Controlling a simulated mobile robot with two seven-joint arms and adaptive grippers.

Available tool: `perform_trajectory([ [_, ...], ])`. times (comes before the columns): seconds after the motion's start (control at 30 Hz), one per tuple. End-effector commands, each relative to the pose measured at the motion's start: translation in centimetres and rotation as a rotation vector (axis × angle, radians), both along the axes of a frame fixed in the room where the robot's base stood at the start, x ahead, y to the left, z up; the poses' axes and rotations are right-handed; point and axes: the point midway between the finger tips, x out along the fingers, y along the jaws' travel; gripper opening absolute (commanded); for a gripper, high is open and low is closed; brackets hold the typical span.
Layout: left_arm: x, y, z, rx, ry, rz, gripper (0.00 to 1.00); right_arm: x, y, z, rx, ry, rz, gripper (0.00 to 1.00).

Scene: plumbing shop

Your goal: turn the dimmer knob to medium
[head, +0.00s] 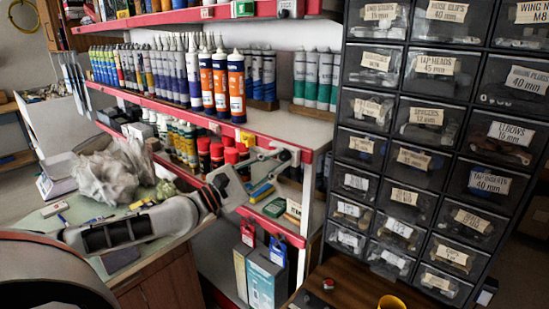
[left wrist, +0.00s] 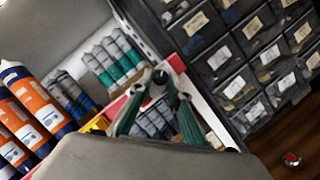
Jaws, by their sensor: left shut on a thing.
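The dimmer is a small pale box (head: 287,153) on the red front edge of the middle shelf, at the shelf's right end. Its dark knob (left wrist: 158,78) shows in the left wrist view, partly covered by my fingers. My left gripper (head: 266,160) reaches in from the left and is at the front of the dimmer. In the left wrist view both fingers of the left gripper (left wrist: 157,92) close in on the knob, and the gripper is shut on it. The knob's pointer and any setting marks are too small to read. My right gripper is not in view.
Orange-and-white tubes (head: 221,85) stand in a row on the shelf left of the dimmer. A black drawer cabinet (head: 393,145) stands close on the right. Red-capped cans (head: 217,155) fill the shelf below. A small red-topped object (head: 328,284) sits on the wooden surface at the front.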

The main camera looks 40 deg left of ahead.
Motion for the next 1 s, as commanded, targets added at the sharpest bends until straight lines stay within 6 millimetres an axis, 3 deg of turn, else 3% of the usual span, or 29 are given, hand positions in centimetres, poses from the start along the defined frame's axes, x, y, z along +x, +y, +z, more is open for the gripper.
perform_trajectory([
  [0.37, 0.0, 0.2, 1.1, 0.353, -0.03, -0.001, 0.0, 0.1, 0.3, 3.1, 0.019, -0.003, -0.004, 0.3],
  [0.5, 0.0, 0.2, 1.2, 0.465, -0.038, -0.002, 0.0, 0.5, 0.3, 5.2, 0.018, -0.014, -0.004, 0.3],
  [0.8, 0.0, 0.1, 0.9, 0.632, -0.048, -0.003, 0.0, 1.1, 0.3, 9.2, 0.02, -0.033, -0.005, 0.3],
  [1.0, 0.0, 0.1, 0.8, 0.686, -0.053, -0.003, 0.0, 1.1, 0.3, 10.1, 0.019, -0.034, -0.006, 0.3],
])
